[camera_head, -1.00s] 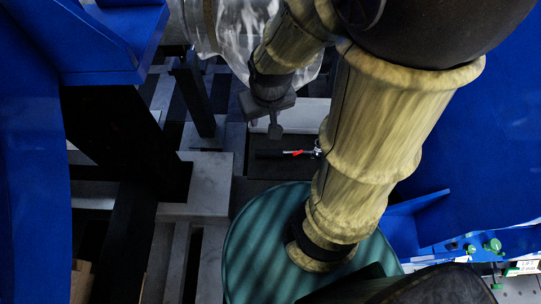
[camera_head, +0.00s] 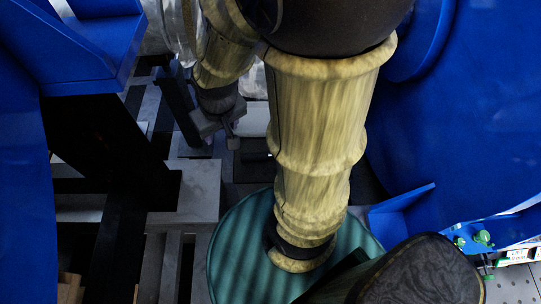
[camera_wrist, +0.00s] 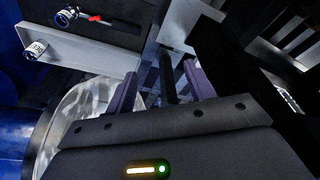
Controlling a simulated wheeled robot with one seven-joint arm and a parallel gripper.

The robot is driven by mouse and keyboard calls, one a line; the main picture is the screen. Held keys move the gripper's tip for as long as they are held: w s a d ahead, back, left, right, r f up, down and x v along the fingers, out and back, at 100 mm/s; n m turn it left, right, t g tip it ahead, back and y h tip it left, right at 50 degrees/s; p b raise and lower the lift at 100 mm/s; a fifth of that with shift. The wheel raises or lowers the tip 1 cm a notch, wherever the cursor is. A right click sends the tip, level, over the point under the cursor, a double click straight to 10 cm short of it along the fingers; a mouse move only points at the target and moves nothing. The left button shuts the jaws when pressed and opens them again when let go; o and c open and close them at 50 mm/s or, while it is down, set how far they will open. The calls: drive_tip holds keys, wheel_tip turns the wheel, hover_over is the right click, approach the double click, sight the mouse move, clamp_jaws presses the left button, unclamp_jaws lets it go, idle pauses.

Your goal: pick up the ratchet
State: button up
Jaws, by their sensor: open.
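The ratchet (camera_wrist: 68,17) shows at the upper left of the wrist view, with a round silver head, a red part and a dark handle. It lies on a dark surface behind a pale grey ledge (camera_wrist: 92,48). In the head view it is hidden behind my arm. My gripper (camera_wrist: 159,70) is open, with two purple fingers apart and nothing between them. The ratchet is off to the left of the fingers and apart from them. In the head view my gripper (camera_head: 231,136) hangs above the dark surface, left of my forearm.
A silver cylinder with a white label (camera_wrist: 35,50) sits near the ledge. Large blue housings (camera_head: 455,110) stand at right and left. A dark post (camera_head: 110,150) rises at left beside a grey block (camera_head: 190,192). A clear, shiny curved object (camera_wrist: 85,110) is close left of my gripper.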

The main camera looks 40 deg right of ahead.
drive_tip(key=w+d+f+n+g+h+b, duration=0.2)
drive_tip(key=w+d+f+n+b, duration=0.1)
drive_tip(key=f, duration=0.5)
drive_tip(key=w+d+f+n+g+h+b, duration=0.2)
drive_tip(key=w+d+f+n+g+b, duration=0.1)
drive_tip(key=f+n, duration=0.5)
drive_tip(key=w+b, duration=0.1)
drive_tip(key=w, duration=0.1)
drive_tip(key=shift+w+d+f, duration=0.3)
drive_tip(key=shift+w+d, duration=0.1)
drive_tip(key=b, duration=0.1)
hover_over(258, 155)
drive_tip(key=w+a, duration=0.1)
drive_tip(key=a, duration=0.1)
wheel_tip(258, 155, down, 11)
drive_tip(key=shift+w+r, duration=0.1)
drive_tip(key=shift+r, duration=0.1)
drive_tip(key=shift+d+f, duration=0.1)
drive_tip(key=shift+f, duration=0.2)
drive_tip(key=shift+x, duration=2.65)
drive_tip(key=shift+d+r, duration=0.1)
